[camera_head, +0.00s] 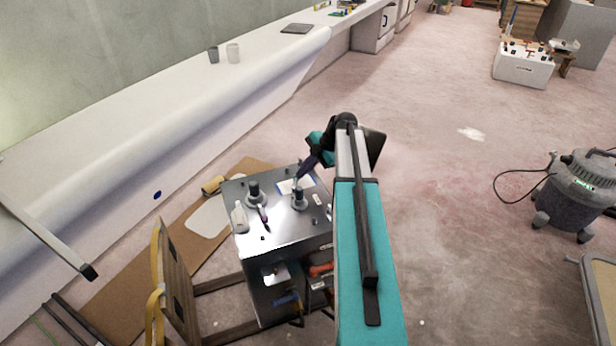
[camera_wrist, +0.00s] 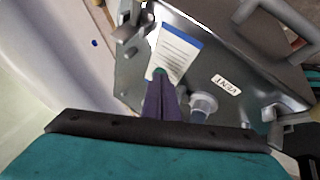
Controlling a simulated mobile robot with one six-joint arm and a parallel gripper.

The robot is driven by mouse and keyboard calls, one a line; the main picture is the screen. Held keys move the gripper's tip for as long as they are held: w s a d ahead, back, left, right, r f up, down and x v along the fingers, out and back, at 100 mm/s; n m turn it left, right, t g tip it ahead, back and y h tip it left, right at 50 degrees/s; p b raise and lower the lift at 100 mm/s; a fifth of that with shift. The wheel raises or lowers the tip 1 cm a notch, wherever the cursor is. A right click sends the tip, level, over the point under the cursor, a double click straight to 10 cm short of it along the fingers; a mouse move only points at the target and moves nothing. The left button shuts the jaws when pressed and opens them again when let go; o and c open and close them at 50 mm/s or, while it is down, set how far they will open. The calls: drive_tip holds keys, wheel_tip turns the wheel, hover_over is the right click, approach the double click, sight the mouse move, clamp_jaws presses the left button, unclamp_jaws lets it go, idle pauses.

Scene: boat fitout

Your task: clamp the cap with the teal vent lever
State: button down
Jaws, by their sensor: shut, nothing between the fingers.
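My gripper (camera_head: 299,182) reaches down over the metal cabinet (camera_head: 285,230) from its far right side. In the wrist view, its purple fingers (camera_wrist: 160,92) are together, with a small teal spot (camera_wrist: 159,72) at their tips, over the white label card. I cannot tell whether this spot is the teal vent lever. A round grey fitting (camera_wrist: 205,102) stands just right of the fingers, partly hidden, beside a "VENT" plate (camera_wrist: 227,84). In the head view, two dark-topped round fittings stand on the cabinet, one left (camera_head: 253,190) and one right (camera_head: 299,200), below my gripper.
A white bottle (camera_head: 239,217) and a purple-handled tool (camera_head: 263,212) are on the cabinet top. A wooden chair-like frame (camera_head: 175,285) stands left of the cabinet. A long white hull-like counter (camera_head: 150,130) runs behind. The floor right of my arm is clear up to a grey vacuum (camera_head: 580,190).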

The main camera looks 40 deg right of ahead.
drive_tip(key=shift+w+a+b, duration=0.65)
drive_tip(key=shift+w+b, duration=0.25)
drive_tip(key=shift+w, duration=0.05)
drive_tip(key=shift+d+r, duration=0.15)
drive_tip(key=shift+d, duration=0.3)
drive_tip(key=d, duration=0.3)
drive_tip(key=shift+s+r, duration=0.3)
drive_tip(key=w+d+r, duration=0.2)
drive_tip(key=d+r, duration=0.3)
drive_tip(key=r, duration=0.3)
drive_tip(key=shift+r, duration=0.15)
